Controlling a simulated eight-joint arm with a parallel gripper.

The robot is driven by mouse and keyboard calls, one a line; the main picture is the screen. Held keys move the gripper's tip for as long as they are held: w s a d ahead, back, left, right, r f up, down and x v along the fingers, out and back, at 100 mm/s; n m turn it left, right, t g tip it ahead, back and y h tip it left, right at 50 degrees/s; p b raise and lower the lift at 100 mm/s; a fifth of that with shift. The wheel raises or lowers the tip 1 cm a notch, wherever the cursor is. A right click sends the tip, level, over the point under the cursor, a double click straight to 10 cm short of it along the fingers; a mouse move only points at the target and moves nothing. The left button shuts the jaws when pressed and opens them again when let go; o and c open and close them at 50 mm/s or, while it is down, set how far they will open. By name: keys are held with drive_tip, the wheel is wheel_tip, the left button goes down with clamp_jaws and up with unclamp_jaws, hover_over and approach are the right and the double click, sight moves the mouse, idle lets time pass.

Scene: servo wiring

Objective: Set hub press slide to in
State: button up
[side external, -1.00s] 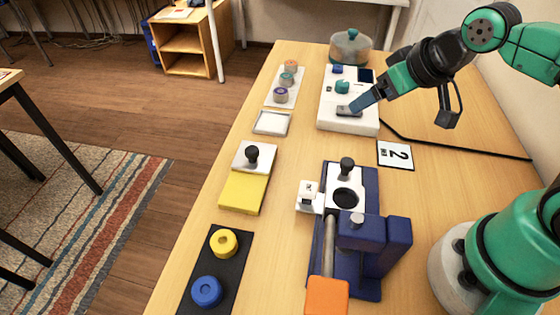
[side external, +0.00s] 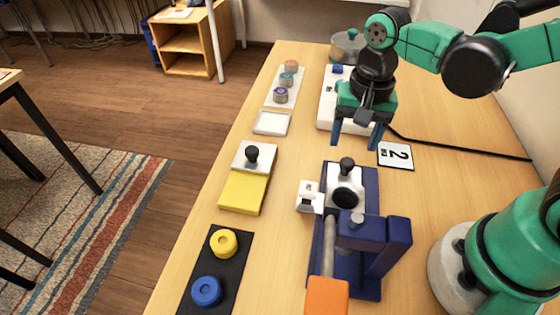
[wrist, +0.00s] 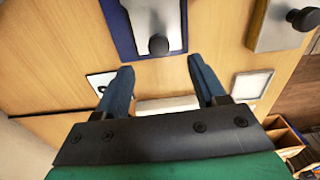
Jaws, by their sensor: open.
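The hub press (side external: 365,272) is a dark blue fixture with an orange handle (side external: 327,296) at its near end. Its slide is a silver plate with a black knob (side external: 347,168) at the far end of the press, and a dark round opening shows just nearer than the knob. The slide knob also shows in the wrist view (wrist: 158,44) at top centre, between and beyond my fingers. My gripper (side external: 357,142) hangs fingers down, open and empty, just beyond the knob and apart from it. Its two blue fingers (wrist: 161,65) are spread wide in the wrist view.
A white block (side external: 309,197) stands left of the press. A yellow fixture with a black knob (side external: 252,158) is further left. A white board (side external: 330,100) is behind my gripper, partly hidden. A card marked 2 (side external: 396,155) and a black cable lie to the right.

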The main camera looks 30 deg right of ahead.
sight(348, 161)
drive_tip(key=shift+a+f, duration=0.1)
drive_tip(key=shift+f, duration=2.85)
clamp_jaws()
